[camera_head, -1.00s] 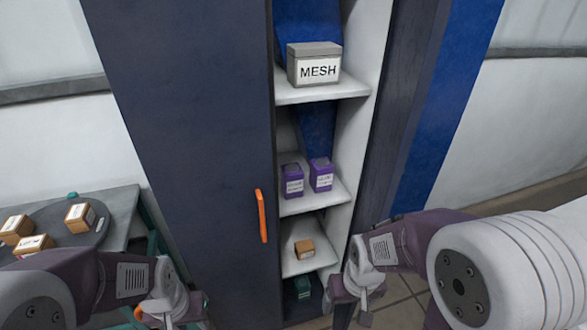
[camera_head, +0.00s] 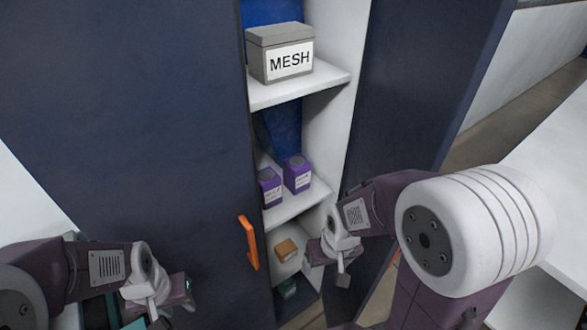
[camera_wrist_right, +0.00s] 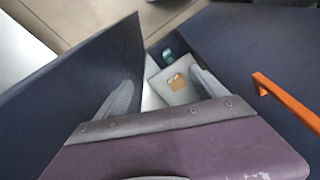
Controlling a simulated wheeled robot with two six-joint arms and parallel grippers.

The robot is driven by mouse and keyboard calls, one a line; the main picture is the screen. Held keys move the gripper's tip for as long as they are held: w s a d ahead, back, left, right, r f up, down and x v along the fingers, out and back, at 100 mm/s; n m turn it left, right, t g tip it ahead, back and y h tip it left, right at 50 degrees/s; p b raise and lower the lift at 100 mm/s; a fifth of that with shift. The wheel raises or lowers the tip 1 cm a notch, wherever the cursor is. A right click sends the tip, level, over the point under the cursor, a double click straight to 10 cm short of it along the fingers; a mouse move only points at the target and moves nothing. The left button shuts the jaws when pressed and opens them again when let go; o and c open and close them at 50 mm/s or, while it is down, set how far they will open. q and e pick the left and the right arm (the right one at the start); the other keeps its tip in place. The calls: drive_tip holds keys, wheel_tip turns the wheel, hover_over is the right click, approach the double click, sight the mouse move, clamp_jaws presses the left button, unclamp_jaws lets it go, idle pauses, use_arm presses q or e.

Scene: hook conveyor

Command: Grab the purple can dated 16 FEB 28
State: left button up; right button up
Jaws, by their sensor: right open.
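Two purple cans stand side by side on the middle shelf of the cabinet in the head view: a left one (camera_head: 270,187) and a right one (camera_head: 297,174). Both carry pale labels, too small to read, so I cannot tell which bears 16 FEB 28. My right gripper (camera_head: 341,268) is below and to the right of the cans, apart from them. In the right wrist view its fingers (camera_wrist_right: 163,84) are spread with nothing between them. My left gripper (camera_head: 160,306) is low at the left, in front of the closed cabinet door; its jaw opening is unclear.
A grey MESH box (camera_head: 281,53) sits on the shelf (camera_head: 300,89) above. An orange-brown box (camera_head: 286,250) and a teal item (camera_head: 288,288) are lower down. An orange handle (camera_head: 249,243) sticks out left of the opening. A dark panel (camera_head: 420,90) bounds it at right.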

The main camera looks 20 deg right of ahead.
drive_tip(key=w+r+t, duration=0.4)
drive_tip(key=w, duration=0.4)
drive_tip(key=n+t+y+p, duration=0.2)
drive_tip(key=t, duration=0.5)
approach(302, 171)
drive_tip(key=d+x, duration=0.1)
drive_tip(key=x, duration=0.2)
drive_tip(key=w, duration=0.1)
drive_tip(key=w+a+f, duration=0.1)
drive_tip(key=w+a, duration=0.1)
drive_tip(key=shift+f, duration=0.3)
drive_tip(key=shift+w+f, duration=0.2)
drive_tip(key=shift+w, duration=0.25)
drive_tip(key=p+x, duration=0.1)
drive_tip(key=x, duration=0.4)
drive_tip(key=shift+d, duration=0.15)
drive_tip(key=shift+s+r, duration=0.1)
drive_tip(key=shift+r, duration=0.05)
drive_tip(key=c, duration=0.8)
use_arm(q)
drive_tip(key=r, duration=0.2)
drive_tip(key=s+r, duration=0.1)
drive_tip(key=shift+s+d+r, duration=0.1)
drive_tip(key=shift+d+r, duration=0.15)
drive_tip(key=shift+r, duration=0.1)
use_arm(e)
clamp_jaws()
